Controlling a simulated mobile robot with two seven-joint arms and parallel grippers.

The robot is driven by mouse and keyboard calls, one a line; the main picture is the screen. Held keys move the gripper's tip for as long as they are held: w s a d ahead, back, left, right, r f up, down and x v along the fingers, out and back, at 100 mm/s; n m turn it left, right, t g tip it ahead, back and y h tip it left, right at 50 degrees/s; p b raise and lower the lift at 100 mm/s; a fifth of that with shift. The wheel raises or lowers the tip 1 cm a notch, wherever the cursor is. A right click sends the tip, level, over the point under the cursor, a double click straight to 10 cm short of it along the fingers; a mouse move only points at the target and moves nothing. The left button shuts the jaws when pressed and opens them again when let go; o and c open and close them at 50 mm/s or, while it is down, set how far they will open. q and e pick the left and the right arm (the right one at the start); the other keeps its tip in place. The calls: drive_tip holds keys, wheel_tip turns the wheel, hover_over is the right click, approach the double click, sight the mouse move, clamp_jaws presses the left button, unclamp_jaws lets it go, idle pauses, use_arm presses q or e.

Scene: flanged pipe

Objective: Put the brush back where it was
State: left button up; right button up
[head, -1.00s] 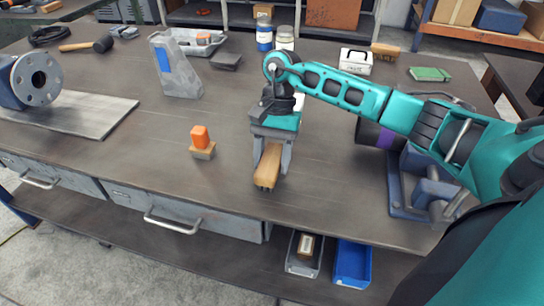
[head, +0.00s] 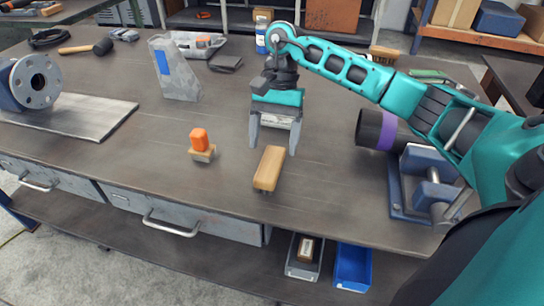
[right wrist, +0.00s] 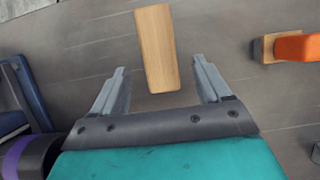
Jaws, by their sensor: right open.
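The brush (head: 269,168) has a pale wooden block on top and lies near the front edge of the workbench; only a little dark shows beneath its near end. In the right wrist view the brush (right wrist: 157,48) lies ahead of and partly between the fingers, with a gap on both sides. My right gripper (head: 272,147) is open and empty, above and just behind the brush. Its two grey fingers also show in the right wrist view (right wrist: 163,85). My left gripper is not in view.
A dark cylinder with a purple band (head: 387,131) and a blue vise (head: 428,180) are at right. A grey bracket (head: 176,68) and a flanged pipe (head: 36,80) are at left. The bench front edge is close.

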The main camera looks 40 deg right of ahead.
drive_tip(key=v, duration=0.7)
drive_tip(key=shift+f, duration=0.1)
